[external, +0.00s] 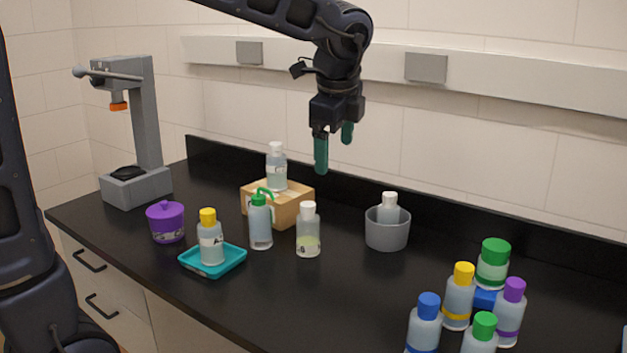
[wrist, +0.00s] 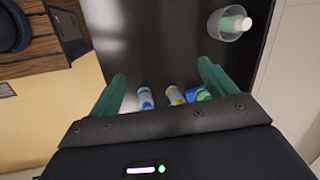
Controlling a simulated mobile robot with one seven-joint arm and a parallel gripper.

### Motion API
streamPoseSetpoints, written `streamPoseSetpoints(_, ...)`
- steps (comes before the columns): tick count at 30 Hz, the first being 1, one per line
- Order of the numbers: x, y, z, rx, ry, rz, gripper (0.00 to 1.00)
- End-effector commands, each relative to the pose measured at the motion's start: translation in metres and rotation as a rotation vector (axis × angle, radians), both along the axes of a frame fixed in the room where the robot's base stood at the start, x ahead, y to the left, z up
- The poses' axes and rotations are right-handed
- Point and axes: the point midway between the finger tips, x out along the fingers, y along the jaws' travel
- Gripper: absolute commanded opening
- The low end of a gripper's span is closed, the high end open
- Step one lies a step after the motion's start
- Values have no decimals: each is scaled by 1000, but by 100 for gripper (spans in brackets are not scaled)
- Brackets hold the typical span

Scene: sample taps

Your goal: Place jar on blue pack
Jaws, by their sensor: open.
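A clear jar with a wide green lid (external: 493,264) stands upright in the right cluster of the external view. A blue pack (external: 486,299) shows directly below it, partly hidden by bottles. The jar appears to rest on the pack, though the contact is partly covered. In the wrist view, green and blue (wrist: 199,93) show together at the far end of the counter, too small to separate. My gripper (external: 334,150) is open and empty, with green fingers pointing down. It is high above the counter, left of and well apart from the jar.
Yellow- (external: 459,295), purple- (external: 509,312), blue- (external: 424,325) and green-capped (external: 480,335) bottles crowd the pack. A grey cup (external: 387,230) holds a white-capped bottle. A cardboard box (external: 293,208), teal tray (external: 232,263) and purple pot (external: 166,224) stand left. The counter between cup and cluster is clear.

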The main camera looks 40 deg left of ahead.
Motion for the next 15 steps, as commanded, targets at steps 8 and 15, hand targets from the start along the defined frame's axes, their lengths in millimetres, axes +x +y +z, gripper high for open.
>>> streamPoseSetpoints(8, -77, 58, 9, -125, -113, 415, 84)
streamPoseSetpoints(15, -143, 98, 0, -270, -194, 771, 84)
